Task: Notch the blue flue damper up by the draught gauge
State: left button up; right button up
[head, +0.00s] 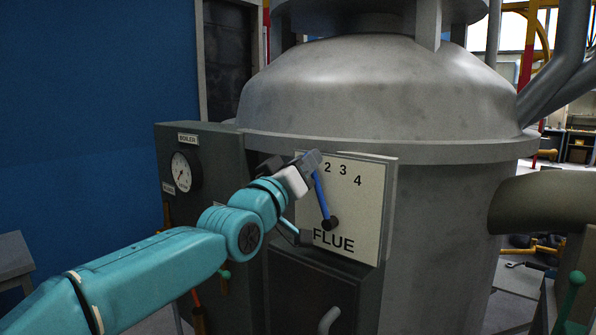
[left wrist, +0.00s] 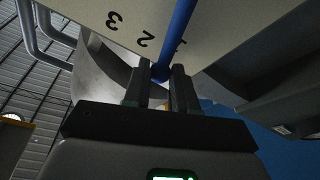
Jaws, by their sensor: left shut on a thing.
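The blue flue damper lever (head: 321,196) rises from a dark pivot on a pale plate (head: 369,215) marked FLUE. It leans up and left; 2, 3 and 4 show to its right. My left gripper (head: 311,162) is shut on the lever's upper end and covers the spot left of the 2. In the left wrist view the blue lever (left wrist: 177,37) runs between the fingertips (left wrist: 161,78) and partly covers the 1. A round white draught gauge (head: 182,171) sits on the dark panel to the left, its needle too small to read. My right gripper is out of view.
A large grey boiler (head: 370,90) rises behind the plate. A dark door with a light handle (head: 329,320) is below it. A thick pipe (head: 545,203) leaves the boiler at right. A green-knobbed lever (head: 574,285) stands at the lower right.

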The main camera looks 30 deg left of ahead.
pick_arm(q)
jog(key=shift+d+r, duration=0.1)
jog(key=shift+r, duration=0.05)
jog(key=shift+d+r, duration=0.2)
jog(key=shift+d, duration=0.7)
jog(key=o, duration=0.9)
